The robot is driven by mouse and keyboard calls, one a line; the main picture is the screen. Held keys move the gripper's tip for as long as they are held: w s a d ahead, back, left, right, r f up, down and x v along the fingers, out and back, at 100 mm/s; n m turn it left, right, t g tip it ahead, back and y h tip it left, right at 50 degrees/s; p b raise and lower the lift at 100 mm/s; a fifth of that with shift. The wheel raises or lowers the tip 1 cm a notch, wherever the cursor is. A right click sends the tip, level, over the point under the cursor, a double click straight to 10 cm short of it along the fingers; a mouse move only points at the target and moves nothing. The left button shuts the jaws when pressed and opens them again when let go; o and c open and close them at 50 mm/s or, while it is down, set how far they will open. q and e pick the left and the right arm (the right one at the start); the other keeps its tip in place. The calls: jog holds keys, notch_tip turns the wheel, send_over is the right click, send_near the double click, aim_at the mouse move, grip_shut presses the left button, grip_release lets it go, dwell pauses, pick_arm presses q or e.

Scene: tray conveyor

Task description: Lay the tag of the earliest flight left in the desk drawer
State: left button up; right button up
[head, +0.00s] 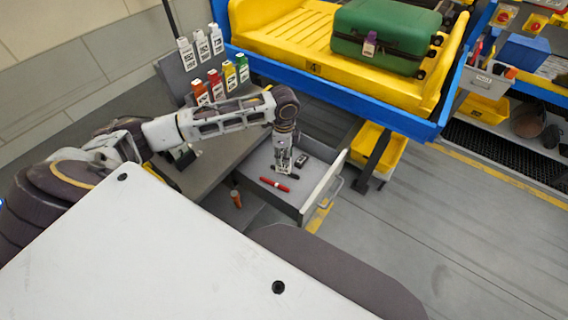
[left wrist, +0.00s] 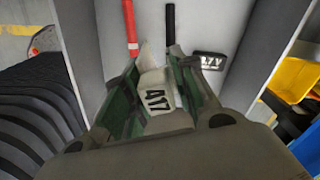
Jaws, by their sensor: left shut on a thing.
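My left gripper (head: 283,167) reaches down into the open desk drawer (head: 322,188). In the left wrist view the gripper (left wrist: 160,85) is shut on a pale tag (left wrist: 157,102) printed 417, held between its green-lined fingers. The tag is over the drawer floor (left wrist: 225,20); I cannot tell whether it touches it. In the head view the tag is too small to make out. More tags stand on the desk rack: white ones (head: 202,46) in the back row, and red (head: 216,84), yellow (head: 230,75) and green (head: 243,67) ones in front. My right gripper is not in view.
A red pen (head: 274,184), a black pen (left wrist: 170,22) and a small black-and-white item (head: 302,160) lie in the drawer, close to the gripper. Right of the drawer is a yellow bin (head: 390,152). A green suitcase (head: 385,35) lies on the yellow conveyor tray (head: 290,38) behind.

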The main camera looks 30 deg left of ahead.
pick_arm(q)
jog(key=shift+f, duration=0.5)
notch_tip(320, 180, down, 4)
jog(key=shift+r+b, duration=0.15)
jog(key=shift+b, duration=0.15)
jog(key=shift+f, duration=0.2)
jog(key=o, duration=0.9)
jog(key=shift+o, duration=0.7)
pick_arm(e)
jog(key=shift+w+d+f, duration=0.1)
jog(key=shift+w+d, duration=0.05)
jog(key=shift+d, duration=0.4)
